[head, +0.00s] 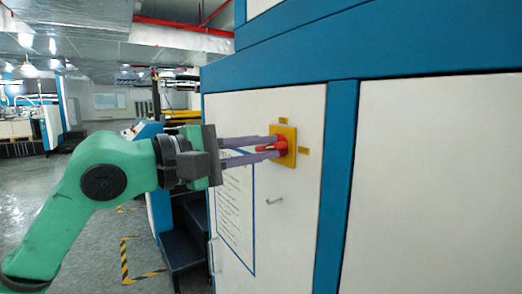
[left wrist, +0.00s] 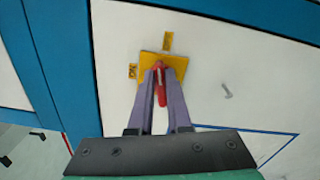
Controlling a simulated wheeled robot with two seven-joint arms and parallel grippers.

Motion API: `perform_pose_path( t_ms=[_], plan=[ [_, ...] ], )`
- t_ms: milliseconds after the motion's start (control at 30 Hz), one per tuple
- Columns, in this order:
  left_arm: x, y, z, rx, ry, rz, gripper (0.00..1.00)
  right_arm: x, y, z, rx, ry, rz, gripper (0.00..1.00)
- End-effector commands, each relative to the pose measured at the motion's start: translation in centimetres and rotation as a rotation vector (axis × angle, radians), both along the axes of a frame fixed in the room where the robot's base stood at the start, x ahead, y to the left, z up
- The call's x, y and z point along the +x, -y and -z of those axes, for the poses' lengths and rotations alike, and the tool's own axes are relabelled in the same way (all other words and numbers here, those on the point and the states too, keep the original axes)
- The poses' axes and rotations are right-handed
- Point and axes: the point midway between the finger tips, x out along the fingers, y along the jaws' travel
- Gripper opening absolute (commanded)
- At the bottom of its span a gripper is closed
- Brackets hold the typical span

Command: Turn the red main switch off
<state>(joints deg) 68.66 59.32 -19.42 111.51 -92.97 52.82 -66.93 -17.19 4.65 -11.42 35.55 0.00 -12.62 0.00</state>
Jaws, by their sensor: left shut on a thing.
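The red main switch (head: 283,147) sits on a yellow square plate (head: 290,139) on the white cabinet door. My left gripper (head: 277,146) reaches it from the left, its two long purple fingers shut on the red handle. In the left wrist view the red handle (left wrist: 160,88) shows between the fingertips, in front of the yellow plate (left wrist: 151,62). The handle looks close to in line with the fingers there. Small yellow labels sit above and beside the plate; their text is too small to read. My right gripper is not in view.
The white door (head: 265,215) has a posted sheet (head: 235,205) and a small metal handle (head: 274,201) below the switch. Blue frame posts (head: 338,190) border it. Dark steps (head: 180,230) stand at the cabinet's left; open floor lies further left.

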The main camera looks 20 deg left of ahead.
Motion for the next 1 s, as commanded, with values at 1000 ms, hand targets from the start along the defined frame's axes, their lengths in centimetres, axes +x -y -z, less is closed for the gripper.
perform_pose_path(
  t_ms=[1000],
  plan=[
    [-0.01, 0.06, 0.53, 0.215, 0.175, -0.001, 0.00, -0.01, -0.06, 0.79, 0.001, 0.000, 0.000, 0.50]
  ],
)
